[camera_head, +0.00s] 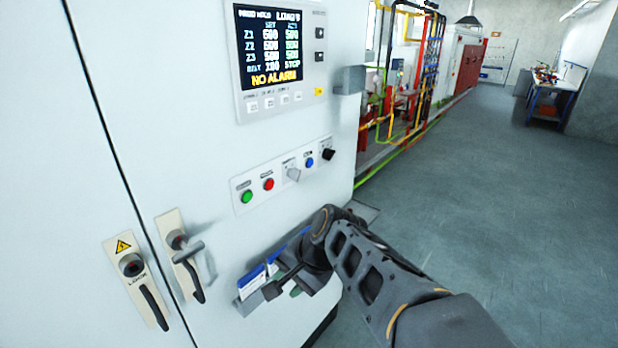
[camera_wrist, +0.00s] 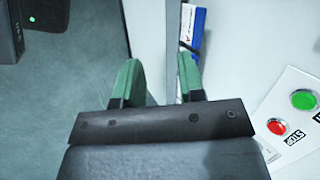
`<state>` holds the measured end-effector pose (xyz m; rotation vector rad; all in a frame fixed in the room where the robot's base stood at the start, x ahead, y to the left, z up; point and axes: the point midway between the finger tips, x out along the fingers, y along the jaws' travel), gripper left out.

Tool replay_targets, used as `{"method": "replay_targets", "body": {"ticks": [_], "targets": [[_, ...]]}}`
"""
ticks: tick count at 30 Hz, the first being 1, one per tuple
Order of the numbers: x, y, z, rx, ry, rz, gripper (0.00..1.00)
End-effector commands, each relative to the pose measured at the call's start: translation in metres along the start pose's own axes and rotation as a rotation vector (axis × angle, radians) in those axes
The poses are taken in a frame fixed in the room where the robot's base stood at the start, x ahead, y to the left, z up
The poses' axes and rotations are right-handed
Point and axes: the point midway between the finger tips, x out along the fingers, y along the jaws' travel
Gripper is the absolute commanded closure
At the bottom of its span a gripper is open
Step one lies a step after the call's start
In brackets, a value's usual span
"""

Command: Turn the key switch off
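A white control panel strip (camera_head: 280,205) on the cabinet front carries a row of controls. A silver key-like switch (camera_head: 293,174) sticks out near its middle; it looks like the key switch, but its label is too small to read. A black selector knob (camera_head: 328,154) is at the right end. My gripper (camera_head: 283,280) is below the strip, in front of the cabinet's document holder. In the wrist view, my gripper (camera_wrist: 158,75) has its two green fingers apart with nothing between them. The key-like switch does not show in the wrist view.
A green button (camera_head: 247,196), a red button (camera_head: 268,184) and a blue button (camera_head: 309,162) share the strip. A display (camera_head: 277,45) is above. Door handles (camera_head: 185,262) project at the lower left. A document holder (camera_head: 250,281) is close to my gripper. Open floor (camera_head: 500,200) lies right.

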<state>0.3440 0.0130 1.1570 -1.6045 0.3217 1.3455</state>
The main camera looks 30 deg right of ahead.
Motion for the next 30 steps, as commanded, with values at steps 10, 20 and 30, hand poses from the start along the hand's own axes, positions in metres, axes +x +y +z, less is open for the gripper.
{"method": "replay_targets", "body": {"ticks": [10, 20, 30], "targets": [[-0.033, -0.057, -0.132, 1.398, -0.509, -0.558, 0.64], [-0.082, -0.049, -0.22, 1.855, -0.899, -0.86, 0.64], [-0.064, -0.091, -0.237, 1.887, -0.943, -0.88, 0.64]]}}
